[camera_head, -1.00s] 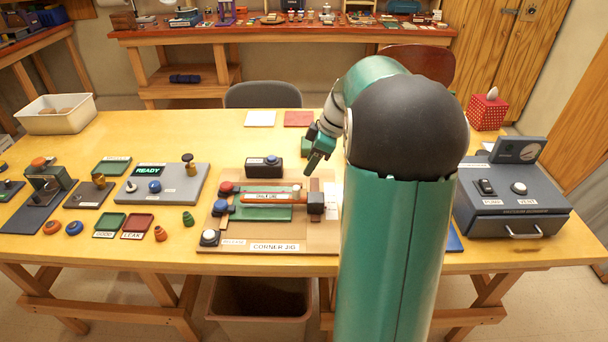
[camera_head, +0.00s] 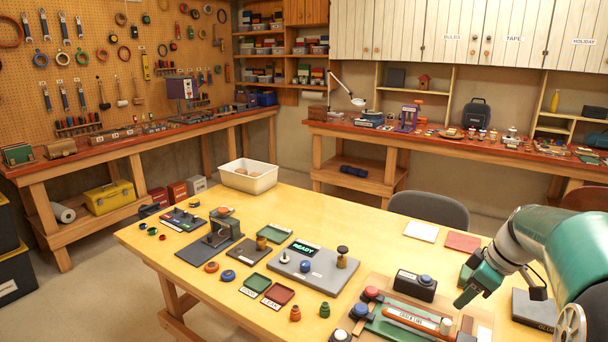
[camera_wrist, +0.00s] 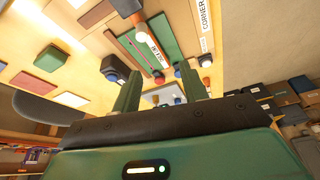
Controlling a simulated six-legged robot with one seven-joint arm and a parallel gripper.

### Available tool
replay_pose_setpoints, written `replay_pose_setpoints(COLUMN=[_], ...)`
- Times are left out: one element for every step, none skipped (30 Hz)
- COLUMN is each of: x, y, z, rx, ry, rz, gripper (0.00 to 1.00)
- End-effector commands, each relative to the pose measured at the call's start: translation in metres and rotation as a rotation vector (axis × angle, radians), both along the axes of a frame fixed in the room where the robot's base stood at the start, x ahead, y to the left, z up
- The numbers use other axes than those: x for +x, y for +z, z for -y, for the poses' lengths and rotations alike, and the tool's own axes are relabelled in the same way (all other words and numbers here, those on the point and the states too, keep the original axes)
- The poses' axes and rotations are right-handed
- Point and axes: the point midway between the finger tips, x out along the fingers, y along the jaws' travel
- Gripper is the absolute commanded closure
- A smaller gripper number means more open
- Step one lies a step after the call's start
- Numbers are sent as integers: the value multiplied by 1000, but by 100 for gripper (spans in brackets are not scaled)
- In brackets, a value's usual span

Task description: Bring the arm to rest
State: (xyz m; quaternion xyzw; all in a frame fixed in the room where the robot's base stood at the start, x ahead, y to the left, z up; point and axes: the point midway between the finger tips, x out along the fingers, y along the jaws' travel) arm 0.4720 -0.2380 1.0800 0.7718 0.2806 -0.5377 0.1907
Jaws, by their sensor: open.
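My green arm (camera_head: 548,243) reaches in from the right edge in the head view, bent downward at the wrist. My gripper (camera_head: 464,300) hangs over the table beside the corner jig, pointing down. In the wrist view its two green fingers (camera_wrist: 160,88) stand apart with nothing held between them. The jig (camera_wrist: 160,32) lies beyond the fingers, with an orange labelled tube (camera_head: 412,320) on its green bed. The gripper is apart from the tube. The jig's right part is cut off or hidden in the head view.
A grey READY panel (camera_head: 312,270), small trays and a white bin (camera_head: 249,177) stand on the yellow table (camera_head: 200,290). A grey chair (camera_head: 430,208) is behind it. Benches line the walls.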

Motion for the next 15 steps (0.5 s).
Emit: replay_pose_setpoints(x=[-5, -9, -15, -20, -26, -33, -40, -46, -55, -61, -68, -78, -85, -93, -103], y=[11, 16, 22, 26, 29, 34, 37, 39, 42, 44, 45, 47, 48, 48, 48], z=[-23, -35, -52, -63, -75, -90, -100, -111, -124, -133, -142, -154, -162, -170, -180], rx=[-14, -19, -28, -34, -40, -46, -52, -54, -59, -61, -64, -63, -64, -63, -60], ry=[-22, -47, -79, -104, -129, -162, -188, -213, -246, -272, -295, -330, -354, -380, -413], rz=[-4, -9, -15, -18, -21, -22, -21, -19, -17, -13, -9, -1, 5, 12, 22], gripper=[57, 57, 57, 57, 57, 57, 57, 57, 57, 57, 57, 57, 57, 57, 57])
